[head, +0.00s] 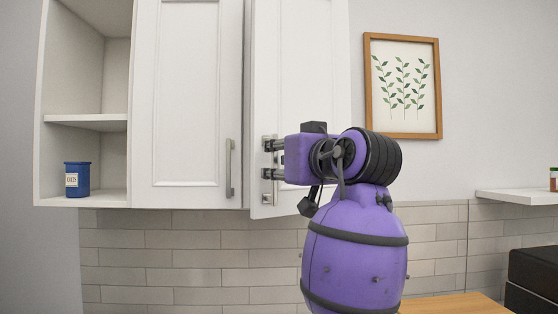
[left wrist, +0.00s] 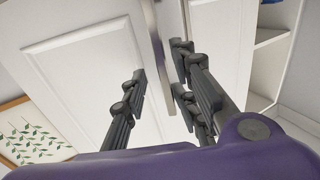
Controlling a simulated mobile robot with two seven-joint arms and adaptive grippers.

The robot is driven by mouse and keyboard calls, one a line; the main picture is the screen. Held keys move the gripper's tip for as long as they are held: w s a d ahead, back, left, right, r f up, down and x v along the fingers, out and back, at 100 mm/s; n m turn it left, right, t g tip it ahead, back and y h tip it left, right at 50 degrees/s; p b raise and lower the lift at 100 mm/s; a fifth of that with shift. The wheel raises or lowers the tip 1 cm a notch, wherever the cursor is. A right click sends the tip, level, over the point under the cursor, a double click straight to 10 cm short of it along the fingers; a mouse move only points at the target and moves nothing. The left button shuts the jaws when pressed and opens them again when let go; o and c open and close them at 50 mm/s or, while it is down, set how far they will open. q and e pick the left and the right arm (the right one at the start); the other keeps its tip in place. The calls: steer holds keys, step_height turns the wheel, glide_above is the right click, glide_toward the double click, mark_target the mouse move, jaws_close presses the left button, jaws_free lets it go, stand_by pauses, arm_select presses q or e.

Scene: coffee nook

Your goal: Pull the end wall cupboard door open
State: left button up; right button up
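The end wall cupboard door (head: 313,90) is white and stands slightly ajar. Its left edge sits forward of the neighbouring door. Its metal handle (head: 267,198) is vertical near that edge, partly covered by fingers. My left gripper (head: 270,159) reaches the handle from the right, with its fingers apart, one above the other. The left wrist view shows the dark fingers (left wrist: 160,85) spread apart in front of the door panel (left wrist: 85,70). Whether they touch the handle I cannot tell. My right gripper is not in view.
The neighbouring cupboard door (head: 188,90) is closed, with its own handle (head: 230,168). A blue canister (head: 77,180) stands in the open shelf unit at left. A framed plant picture (head: 402,86) and a white wall shelf (head: 518,196) are at right.

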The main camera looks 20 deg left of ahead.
arm_select(q)
steer(key=shift+s+d+r, duration=0.15)
steer(key=shift+s+r, duration=0.1)
steer(key=shift+r, duration=0.05)
steer(key=v, duration=0.8)
steer(key=shift+d+f, duration=0.25)
steer(key=shift+d, duration=0.15)
stand_by(0.3)
